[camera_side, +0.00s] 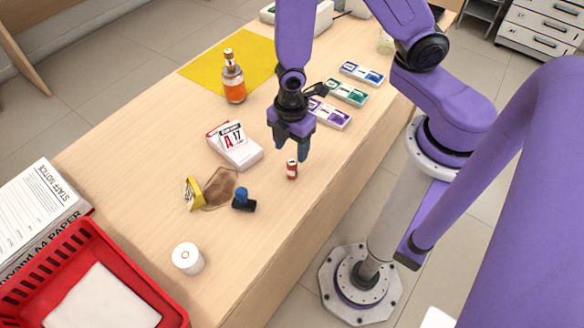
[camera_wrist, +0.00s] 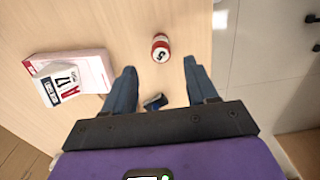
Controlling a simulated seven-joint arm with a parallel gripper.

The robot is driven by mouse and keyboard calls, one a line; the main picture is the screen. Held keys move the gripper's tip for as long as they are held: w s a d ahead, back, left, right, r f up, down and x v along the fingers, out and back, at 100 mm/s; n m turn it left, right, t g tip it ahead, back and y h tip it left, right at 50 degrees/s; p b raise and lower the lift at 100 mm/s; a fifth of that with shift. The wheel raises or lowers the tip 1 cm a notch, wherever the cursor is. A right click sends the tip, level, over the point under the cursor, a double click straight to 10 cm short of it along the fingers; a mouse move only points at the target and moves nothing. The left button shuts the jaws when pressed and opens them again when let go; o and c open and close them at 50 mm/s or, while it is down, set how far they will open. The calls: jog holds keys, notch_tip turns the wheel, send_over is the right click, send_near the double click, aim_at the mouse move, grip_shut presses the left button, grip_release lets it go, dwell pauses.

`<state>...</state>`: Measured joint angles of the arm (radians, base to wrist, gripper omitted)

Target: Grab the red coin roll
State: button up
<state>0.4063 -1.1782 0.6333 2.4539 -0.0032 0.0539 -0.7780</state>
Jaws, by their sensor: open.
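The red coin roll (camera_side: 292,169) stands upright on the wooden counter, a small red cylinder with a white band. It also shows in the wrist view (camera_wrist: 161,48), at the top middle, beyond my fingertips and roughly between their lines. My gripper (camera_side: 290,153) is above the counter near the roll, with its fingers pointing down. In the wrist view my gripper (camera_wrist: 158,73) has its two blue fingers wide apart with nothing between them. It does not appear to touch the roll.
A calendar block (camera_side: 234,147) lies left of the roll. A dark blue stamp (camera_side: 243,201), a yellow item (camera_side: 193,193) by a brown patch, and a white paper roll (camera_side: 187,258) are nearer the camera. An orange bottle (camera_side: 234,82) and coloured trays (camera_side: 330,114) stand farther back. The counter's edge is close by.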

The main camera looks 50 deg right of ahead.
aim_at(292, 162)
jog(key=shift+f, duration=4.55)
grip_shut()
